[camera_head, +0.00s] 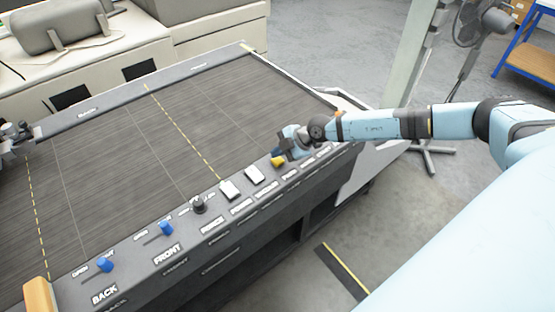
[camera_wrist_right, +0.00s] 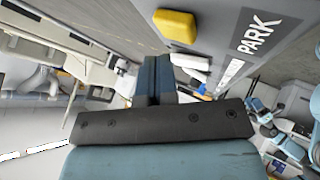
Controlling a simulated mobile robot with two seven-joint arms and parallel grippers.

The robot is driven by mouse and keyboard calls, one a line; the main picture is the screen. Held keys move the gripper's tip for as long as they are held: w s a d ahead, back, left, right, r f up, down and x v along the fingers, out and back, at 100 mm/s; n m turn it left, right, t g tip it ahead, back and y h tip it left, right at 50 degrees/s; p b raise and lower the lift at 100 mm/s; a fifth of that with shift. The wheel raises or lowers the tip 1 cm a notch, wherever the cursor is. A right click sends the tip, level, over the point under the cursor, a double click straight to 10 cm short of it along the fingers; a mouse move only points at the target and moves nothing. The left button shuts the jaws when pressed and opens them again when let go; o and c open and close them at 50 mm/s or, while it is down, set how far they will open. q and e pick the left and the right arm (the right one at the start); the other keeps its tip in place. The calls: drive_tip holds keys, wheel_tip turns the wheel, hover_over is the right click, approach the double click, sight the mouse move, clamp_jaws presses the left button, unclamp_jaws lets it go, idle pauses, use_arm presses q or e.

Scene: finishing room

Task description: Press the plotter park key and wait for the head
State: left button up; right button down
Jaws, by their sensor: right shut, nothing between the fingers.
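The yellow key (camera_head: 278,161) sits on the control strip at the plotter's (camera_head: 130,130) front edge. In the right wrist view the yellow key (camera_wrist_right: 175,26) shows close up, with the label PARK (camera_wrist_right: 258,38) beside it. My right gripper (camera_head: 284,150) is over the strip, right by the yellow key. Its dark blue fingers (camera_wrist_right: 153,75) are shut and empty, and a visible gap separates them from the key in the wrist picture. Whether they touch anything else is hidden. A grey mechanism (camera_head: 14,132) is at the far left edge; I cannot tell if it is the plotter head.
Two white keys (camera_head: 229,190), a black knob (camera_head: 198,204) and two blue knobs (camera_head: 166,227) share the strip. An orange block (camera_head: 38,296) is at the lower left. A fan (camera_head: 480,22) and a blue-framed shelf (camera_head: 530,55) stand at the back right. The grey floor near the plotter is mostly open.

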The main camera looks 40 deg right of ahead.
idle(0.4)
drive_tip(key=shift+f+p, duration=0.35)
drive_tip(key=shift+f, duration=0.6)
idle(0.6)
drive_tip(key=shift+r, duration=0.1)
drive_tip(key=shift+r+p, duration=0.9)
drive_tip(key=shift+p, duration=0.6)
